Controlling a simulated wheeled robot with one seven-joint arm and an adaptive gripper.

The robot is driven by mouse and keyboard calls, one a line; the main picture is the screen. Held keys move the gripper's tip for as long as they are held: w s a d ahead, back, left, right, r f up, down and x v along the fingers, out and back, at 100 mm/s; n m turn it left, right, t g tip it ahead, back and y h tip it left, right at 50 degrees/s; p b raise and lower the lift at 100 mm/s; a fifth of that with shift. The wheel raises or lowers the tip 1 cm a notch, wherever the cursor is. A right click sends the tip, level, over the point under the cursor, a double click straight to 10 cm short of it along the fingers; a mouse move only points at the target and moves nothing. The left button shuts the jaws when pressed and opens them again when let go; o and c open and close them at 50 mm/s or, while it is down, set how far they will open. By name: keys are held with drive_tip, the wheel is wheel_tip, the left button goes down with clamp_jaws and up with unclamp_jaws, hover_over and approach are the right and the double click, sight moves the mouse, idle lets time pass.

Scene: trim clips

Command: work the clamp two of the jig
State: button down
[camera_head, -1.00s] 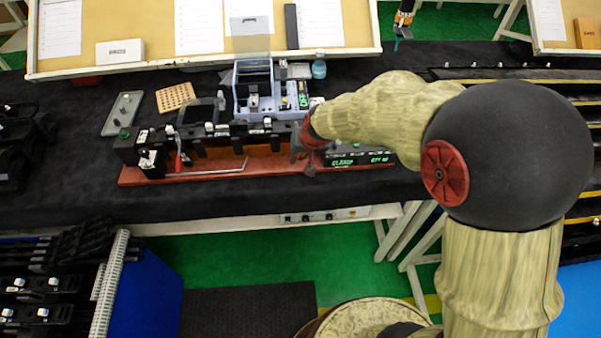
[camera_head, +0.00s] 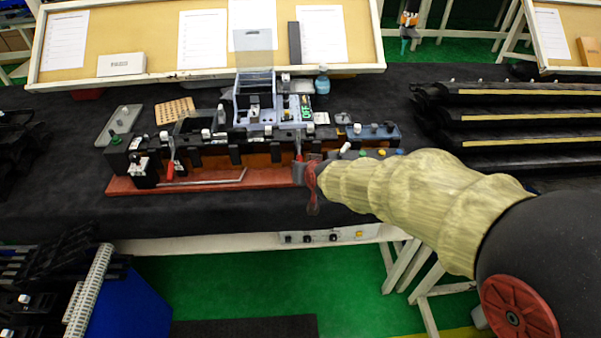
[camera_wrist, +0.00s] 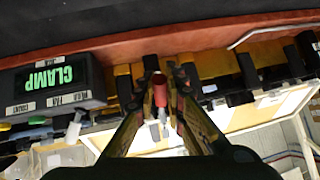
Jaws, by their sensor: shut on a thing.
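The jig is a long dark fixture on a reddish-brown base plate (camera_head: 205,184) on the black-covered table. One clamp with a red handle (camera_head: 170,168) stands near its left end. The fingers and arm hide part of this clamp. A black box with a green CLAMP display (camera_wrist: 50,78) sits beside it in the wrist view.
A blue-grey fixture (camera_head: 240,112) with a clear upright panel and a blue bottle (camera_head: 322,80) stand behind the jig. A tan peg board (camera_head: 175,110) and a grey plate (camera_head: 119,124) lie at the left. Black trim racks (camera_head: 500,120) fill the right.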

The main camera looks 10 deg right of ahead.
idle(0.3)
drive_tip(key=c, duration=2)
unclamp_jaws()
drive_tip(key=shift+o, duration=0.8)
drive_tip(key=shift+s+r, duration=0.1)
drive_tip(key=v, duration=0.7)
drive_tip(key=shift+s, duration=0.1)
